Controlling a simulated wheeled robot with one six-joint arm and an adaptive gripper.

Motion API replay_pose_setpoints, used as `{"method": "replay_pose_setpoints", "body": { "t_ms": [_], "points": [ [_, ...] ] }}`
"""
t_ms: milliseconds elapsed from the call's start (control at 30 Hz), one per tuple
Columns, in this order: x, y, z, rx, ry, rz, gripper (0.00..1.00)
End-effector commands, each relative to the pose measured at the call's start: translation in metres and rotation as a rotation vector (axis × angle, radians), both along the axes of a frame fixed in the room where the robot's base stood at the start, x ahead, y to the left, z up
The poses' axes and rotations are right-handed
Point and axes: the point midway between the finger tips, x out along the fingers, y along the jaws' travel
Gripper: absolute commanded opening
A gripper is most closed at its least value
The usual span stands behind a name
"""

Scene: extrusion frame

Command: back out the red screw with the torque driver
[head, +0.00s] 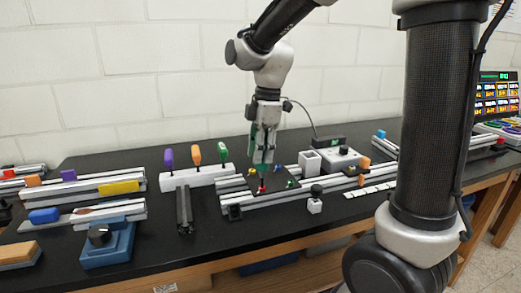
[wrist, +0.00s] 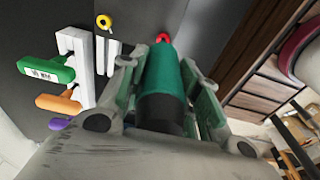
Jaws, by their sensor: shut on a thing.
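My gripper (head: 264,150) is shut on the torque driver, pointing down over the extrusion frame (head: 240,206). The driver (wrist: 168,80) has a teal body with a black end and lies between the finger pads in the wrist view. The red screw (head: 262,189) is on the dark plate of the frame, directly below the driver. In the wrist view the red screw (wrist: 163,38) shows as a red ring just past the driver's far end. The driver's tip is hidden there, so I cannot tell whether it is seated in the screw.
A white rack (head: 197,176) holds purple, orange and green-handled tools left of the frame. A yellow screw (wrist: 104,21) and other coloured screws are near the red one.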

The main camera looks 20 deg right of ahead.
Motion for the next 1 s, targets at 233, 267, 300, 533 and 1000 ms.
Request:
{"method": "replay_pose_setpoints", "body": {
  "t_ms": [233, 267, 300, 533, 1000],
  "points": [
    [0.0, 0.0001, 0.0004, 0.0, -0.001, 0.0, 0.0],
    [0.0, 0.0001, 0.0004, 0.0, -0.001, 0.0, 0.0],
    [0.0, 0.0001, 0.0004, 0.0, -0.001, 0.0, 0.0],
    [0.0, 0.0, -0.0002, 0.0, -0.001, 0.0, 0.0],
    [-0.0002, 0.0, -0.0058, 0.0, 0.001, 0.0, 0.0]
  ]
}}
